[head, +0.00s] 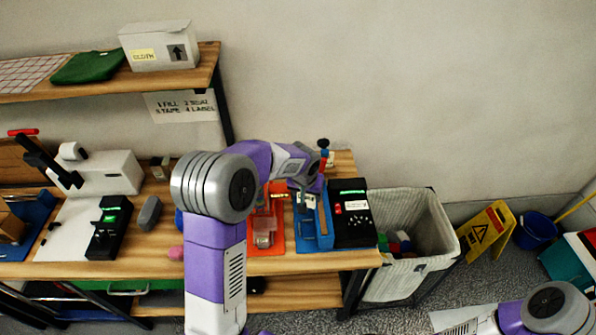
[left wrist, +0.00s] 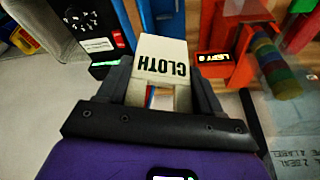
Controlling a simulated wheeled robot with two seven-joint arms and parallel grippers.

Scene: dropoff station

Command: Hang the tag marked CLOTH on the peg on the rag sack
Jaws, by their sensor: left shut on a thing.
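The white tag marked CLOTH (left wrist: 161,62) is between the fingers of my left gripper (left wrist: 160,82); its lettering reads upside down in the left wrist view. In the head view my left gripper (head: 308,190) is over the right end of the bench, above the blue tray, its fingers hard to make out. The rag sack (head: 428,225) is a pale, wide-mouthed sack holding coloured rags, standing right of the bench. Part of it seems to show at the upper left of the left wrist view (left wrist: 48,25). I cannot make out its peg. My right gripper is out of view.
A black device (head: 352,222) with a green display stands at the bench's right end, between my left gripper and the sack. An orange tray (head: 277,240) and blue tray (head: 316,240) lie beside it. A yellow floor sign (head: 487,230) and blue bucket (head: 535,231) stand farther right.

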